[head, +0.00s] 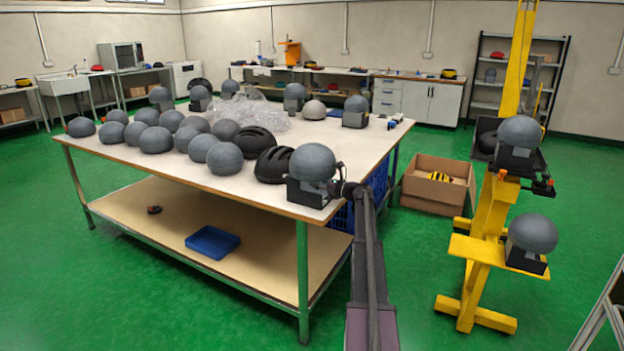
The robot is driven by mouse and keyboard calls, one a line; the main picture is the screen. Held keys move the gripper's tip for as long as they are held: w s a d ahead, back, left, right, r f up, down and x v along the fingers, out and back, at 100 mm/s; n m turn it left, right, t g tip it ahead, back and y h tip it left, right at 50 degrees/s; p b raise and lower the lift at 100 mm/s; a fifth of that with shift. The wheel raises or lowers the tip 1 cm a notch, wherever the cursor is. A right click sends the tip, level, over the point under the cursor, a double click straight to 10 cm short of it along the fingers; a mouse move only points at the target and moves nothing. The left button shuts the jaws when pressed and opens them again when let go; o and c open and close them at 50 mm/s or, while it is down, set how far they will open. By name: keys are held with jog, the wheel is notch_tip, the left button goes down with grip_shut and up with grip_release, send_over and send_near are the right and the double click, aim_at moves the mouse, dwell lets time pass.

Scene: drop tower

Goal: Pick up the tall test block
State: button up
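Several test blocks show as grey domes on dark square bases. The nearest block (312,168) stands upright at the table's near right corner. My gripper (343,180) is at the right side of this block, very close to it. I cannot tell whether it touches the block or whether its fingers are open. Another block (518,140) sits in the carriage of the yellow drop tower, and one (531,238) rests on the tower's lower yellow platform. More blocks stand at the table's back, one of them (355,108) near the right edge. I cannot tell which block is the tall one.
The white-topped table (120,165) holds many loose grey domes (156,139), black helmets (272,166) and clear plastic wrap (255,112). A blue tray (212,242) lies on its lower shelf. A cardboard box (435,196) stands on the floor between table and tower (486,225). Green floor is open at left.

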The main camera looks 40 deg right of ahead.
grip_shut()
jog(key=shift+r, duration=0.15)
jog(key=shift+r+p, duration=1.8)
jog(key=shift+p, duration=0.15)
jog(key=s+a+r+p, duration=0.1)
jog(key=s+a, duration=0.9)
jog(key=s, duration=0.2)
jog(key=shift+s, duration=0.15)
